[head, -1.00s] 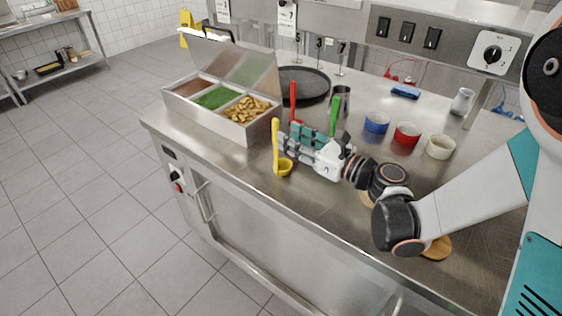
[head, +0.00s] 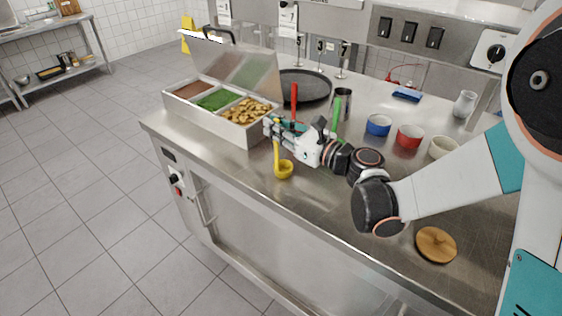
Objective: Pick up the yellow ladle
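The yellow ladle (head: 277,158) stands upright near the counter's front edge, its bowl (head: 284,170) low and its handle rising. My gripper (head: 269,127) is at the upper part of the handle, its fingers pointing left. The fingers cover the top of the handle. I cannot tell whether they are closed on it or only around it. The ladle's bowl appears to be at counter level. A red handle (head: 294,97) and a green-handled utensil (head: 335,112) rise just behind my gripper.
A steel food container (head: 205,115) with an open lid stands left of the gripper. Behind are a dark round pan (head: 312,88) and a metal cup (head: 343,100). Blue (head: 377,125), red (head: 409,136) and cream bowls stand right. A wooden lid (head: 436,245) lies front right.

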